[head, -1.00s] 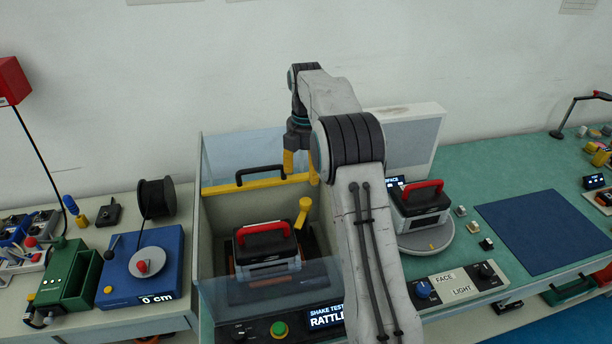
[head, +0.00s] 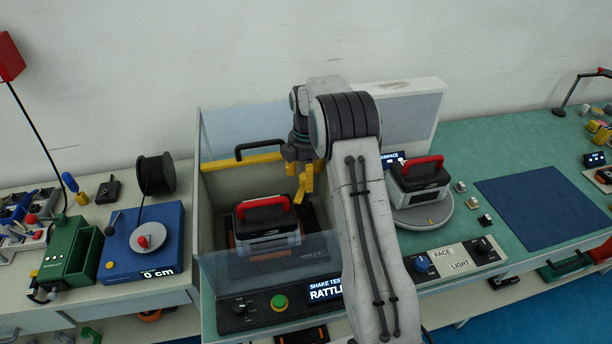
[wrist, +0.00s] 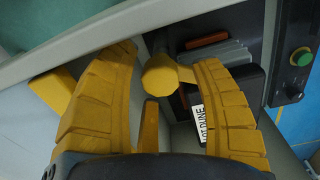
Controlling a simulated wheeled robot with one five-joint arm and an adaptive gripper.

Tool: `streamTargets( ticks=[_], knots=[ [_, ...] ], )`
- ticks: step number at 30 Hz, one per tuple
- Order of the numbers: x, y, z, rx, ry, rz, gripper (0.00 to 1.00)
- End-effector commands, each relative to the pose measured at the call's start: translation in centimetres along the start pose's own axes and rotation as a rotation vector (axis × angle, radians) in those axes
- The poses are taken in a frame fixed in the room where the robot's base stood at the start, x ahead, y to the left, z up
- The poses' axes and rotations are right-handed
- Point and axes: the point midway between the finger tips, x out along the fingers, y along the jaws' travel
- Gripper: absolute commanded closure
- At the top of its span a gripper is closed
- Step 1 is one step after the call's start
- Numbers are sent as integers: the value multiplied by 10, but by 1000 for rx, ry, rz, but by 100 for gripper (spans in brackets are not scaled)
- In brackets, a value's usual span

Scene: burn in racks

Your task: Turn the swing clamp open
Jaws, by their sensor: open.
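The swing clamp's yellow knob (wrist: 160,76) sits between my open gripper fingers in the wrist view, with a short yellow arm running right from it. My gripper (wrist: 168,60) straddles the knob. The right finger overlaps the clamp's arm; I cannot tell whether it touches. In the head view my gripper (head: 306,176) points down into the shake-test box, right of the dark unit with the red handle (head: 263,207). The clamp is largely hidden there behind the yellow fingers. A narrow orange-yellow piece (wrist: 149,125) shows below the knob in the wrist view.
The box has clear walls and a yellow-topped back edge (head: 222,164). Its front panel carries a green button (head: 279,303). A second red-handled unit (head: 420,180) stands on a round turntable (head: 428,217) at right. A blue cable-reel unit (head: 143,245) stands at left.

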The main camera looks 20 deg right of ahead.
Motion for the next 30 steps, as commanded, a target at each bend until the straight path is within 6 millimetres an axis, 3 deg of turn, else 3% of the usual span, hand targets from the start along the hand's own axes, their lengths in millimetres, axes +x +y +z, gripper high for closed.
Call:
streamTargets(
  ticks=[12,30],
  knots=[
    [5,0,0,-1,0,0,39],
    [5,0,0,0,0,-1,92]
  ],
)
